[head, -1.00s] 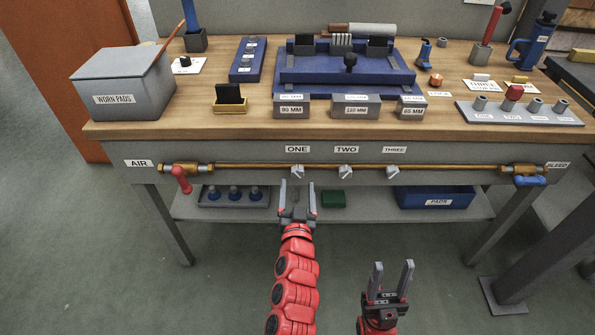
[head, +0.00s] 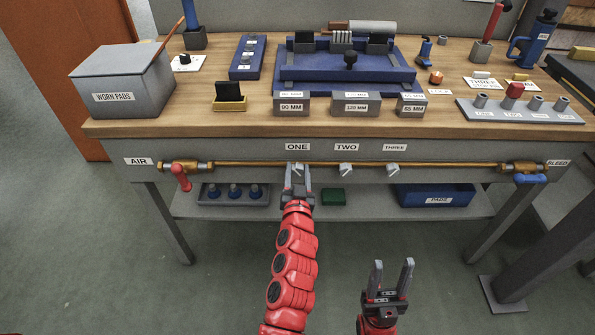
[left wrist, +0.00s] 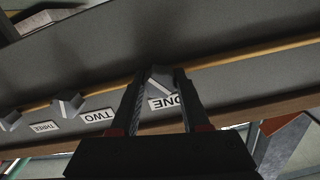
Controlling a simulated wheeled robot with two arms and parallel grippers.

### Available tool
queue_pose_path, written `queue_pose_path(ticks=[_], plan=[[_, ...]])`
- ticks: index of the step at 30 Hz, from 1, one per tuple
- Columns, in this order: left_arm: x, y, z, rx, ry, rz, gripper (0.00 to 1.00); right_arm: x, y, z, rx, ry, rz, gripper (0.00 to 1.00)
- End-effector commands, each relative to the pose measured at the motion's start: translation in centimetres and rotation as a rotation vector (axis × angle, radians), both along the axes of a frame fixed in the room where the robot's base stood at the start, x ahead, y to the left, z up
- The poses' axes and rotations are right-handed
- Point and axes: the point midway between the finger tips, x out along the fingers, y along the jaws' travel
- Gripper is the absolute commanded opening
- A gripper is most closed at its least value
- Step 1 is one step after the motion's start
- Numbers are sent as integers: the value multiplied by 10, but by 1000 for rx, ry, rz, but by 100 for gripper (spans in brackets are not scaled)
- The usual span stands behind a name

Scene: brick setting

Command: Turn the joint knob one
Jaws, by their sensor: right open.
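Knob one (head: 298,169) is a small grey lever knob on the brass pipe under the ONE label (head: 297,147). My left gripper (head: 298,176) is raised to it from below, with a finger on either side of the knob. In the left wrist view knob one (left wrist: 160,79) lies between the tips of the left gripper (left wrist: 161,76). The fingers look open; whether either one touches the knob cannot be told. My right gripper (head: 391,267) is open and empty, low in front of the bench.
Knobs two (head: 346,170) and three (head: 392,169) sit further right on the brass pipe (head: 240,165). A red valve handle (head: 181,178) is at the left end, a blue one (head: 530,179) at the right. The lower shelf holds a blue bin (head: 432,195).

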Motion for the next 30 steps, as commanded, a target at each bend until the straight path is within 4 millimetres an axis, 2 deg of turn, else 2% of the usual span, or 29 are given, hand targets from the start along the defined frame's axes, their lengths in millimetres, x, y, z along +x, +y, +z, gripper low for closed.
queue_pose_path(ticks=[1,4,17,30], plan=[[0,0,0,0,0,0,16,0,0,0,0,0,0,50],[0,0,0,0,0,0,0,0,0,0,0,0,0,50],[0,-1,-1,72,2,-1,0,0,0,-1,0,0,0,50],[-1,-2,-1,434,1,-3,0,0,0,-2,0,0,0,50]])
